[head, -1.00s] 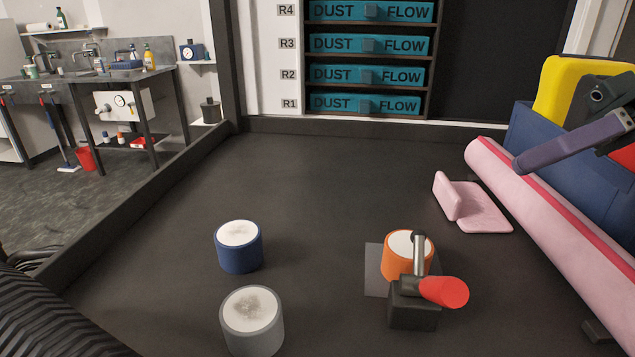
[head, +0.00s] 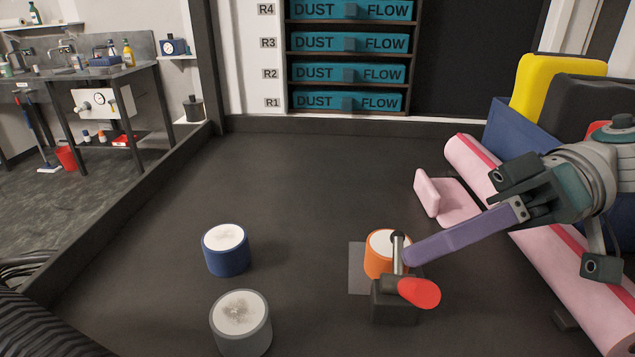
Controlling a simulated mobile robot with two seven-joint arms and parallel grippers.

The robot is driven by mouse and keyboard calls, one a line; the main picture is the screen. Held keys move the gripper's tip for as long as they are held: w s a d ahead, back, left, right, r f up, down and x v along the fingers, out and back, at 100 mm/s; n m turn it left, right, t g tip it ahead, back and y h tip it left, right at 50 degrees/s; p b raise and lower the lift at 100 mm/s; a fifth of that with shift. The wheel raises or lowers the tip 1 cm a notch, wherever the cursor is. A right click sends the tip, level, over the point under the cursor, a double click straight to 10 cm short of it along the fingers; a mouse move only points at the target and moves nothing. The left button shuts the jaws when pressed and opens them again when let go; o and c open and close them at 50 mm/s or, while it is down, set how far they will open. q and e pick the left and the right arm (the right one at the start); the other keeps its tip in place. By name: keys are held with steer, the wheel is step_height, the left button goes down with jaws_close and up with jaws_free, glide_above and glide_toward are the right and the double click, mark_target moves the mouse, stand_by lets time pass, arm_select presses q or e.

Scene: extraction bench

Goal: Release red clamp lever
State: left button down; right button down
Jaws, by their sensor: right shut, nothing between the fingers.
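The red clamp lever (head: 420,293) sticks out to the right from the dark clamp block (head: 395,303). A metal clamp arm (head: 398,253) stands at the front of an orange cylinder (head: 380,262) with a white top, which sits on a grey square plate (head: 357,275). My right gripper (head: 408,256) comes in from the right with its long purple fingers shut and empty. Its tips are just right of the clamp arm and above the lever in the picture; I cannot tell whether they touch. My left gripper is out of view.
A blue cylinder (head: 226,250) and a grey cylinder (head: 241,322) stand on the dark bench at the left. A pink bracket (head: 430,194) and a long pink roll (head: 470,160) lie at the right, before a blue bin (head: 497,127). The bench middle is clear.

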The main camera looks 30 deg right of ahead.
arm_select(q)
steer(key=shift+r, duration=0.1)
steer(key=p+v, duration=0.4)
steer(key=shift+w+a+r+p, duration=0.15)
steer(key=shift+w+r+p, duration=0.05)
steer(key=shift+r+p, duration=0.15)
arm_select(e)
steer(key=s+f+n, duration=0.1)
steer(key=s+a+n+t+h, duration=0.1)
steer(key=shift+s+a+f, duration=0.3)
steer(key=shift+f, duration=0.1)
